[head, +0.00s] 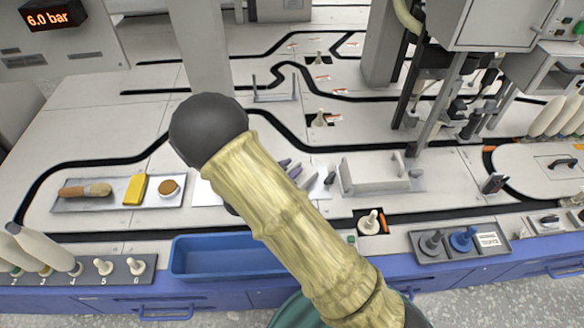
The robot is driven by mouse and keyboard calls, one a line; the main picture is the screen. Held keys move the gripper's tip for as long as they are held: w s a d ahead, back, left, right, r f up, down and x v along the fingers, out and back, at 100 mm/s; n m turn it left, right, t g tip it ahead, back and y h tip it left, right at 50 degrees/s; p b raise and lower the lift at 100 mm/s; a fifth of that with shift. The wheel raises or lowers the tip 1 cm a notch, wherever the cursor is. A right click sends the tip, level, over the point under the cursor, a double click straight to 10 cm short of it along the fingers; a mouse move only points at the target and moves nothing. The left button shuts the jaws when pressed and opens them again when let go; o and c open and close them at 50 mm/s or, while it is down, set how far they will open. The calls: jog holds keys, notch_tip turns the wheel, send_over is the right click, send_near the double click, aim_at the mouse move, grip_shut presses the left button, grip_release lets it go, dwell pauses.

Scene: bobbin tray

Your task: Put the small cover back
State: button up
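I cannot pick out a loose small cover with certainty. A pale plate with a dark handle (562,163) lies at the right, inside a rounded black track. A dark square opening (362,228) shows near the front edge, right of my arm, with a cream bobbin (370,221) and an orange piece (384,222) in it. My arm, pale yellow and ribbed with a dark round joint, crosses the middle of the head view and hides part of the bench. My gripper does not show.
A blue bin (180,272) stands at the front. A grey tray (124,205) holds a brush, a yellow block and a round brown-topped item. A grey tray with dark and blue knobbed pieces (421,254) is front right. Machines stand at the back right. Clear bench lies at left.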

jog(key=shift+o, duration=0.2)
jog(key=shift+d, duration=0.1)
jog(key=shift+s+r, duration=0.1)
jog(key=shift+r, duration=0.1)
jog(key=p+v, duration=0.6)
jog(key=v, duration=0.5)
jog(key=shift+s+a, duration=0.25)
